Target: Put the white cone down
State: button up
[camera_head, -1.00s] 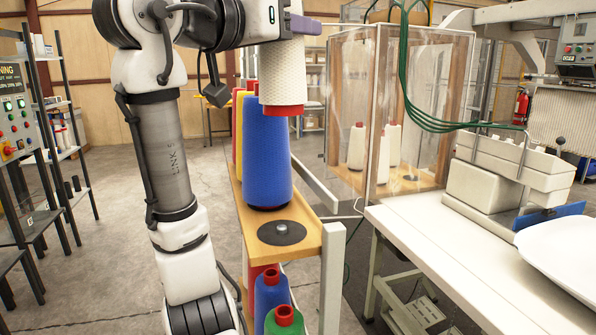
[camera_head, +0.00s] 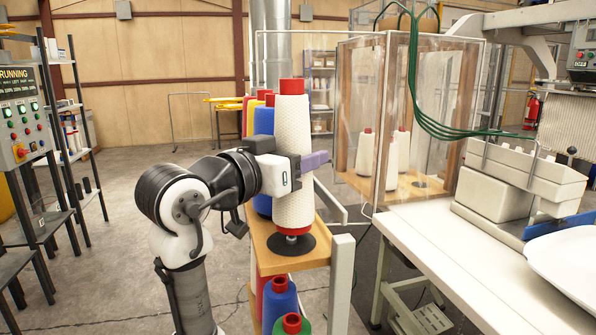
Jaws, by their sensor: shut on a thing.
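The white cone (camera_head: 292,118) is a tall yarn cone with a red top and a red bottom rim. It is upright, just above the black disc (camera_head: 291,243) at the front end of the wooden shelf (camera_head: 262,236). The disc's metal peg shows under the cone's red base, with a small gap between base and disc. My gripper (camera_head: 312,162) is shut around the cone's middle from the left, with a purple finger showing on the right. The far side of the grip is hidden.
A blue cone (camera_head: 263,130) stands close behind, with yellow and red cones beyond. More cones (camera_head: 279,300) sit below the shelf. A clear-walled cabinet (camera_head: 400,110) with white cones stands behind right. A white table (camera_head: 430,235) is at right.

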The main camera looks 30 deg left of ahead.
jog(key=shift+f, duration=1.35)
jog(key=shift+f, duration=0.1)
jog(key=o, duration=1.1)
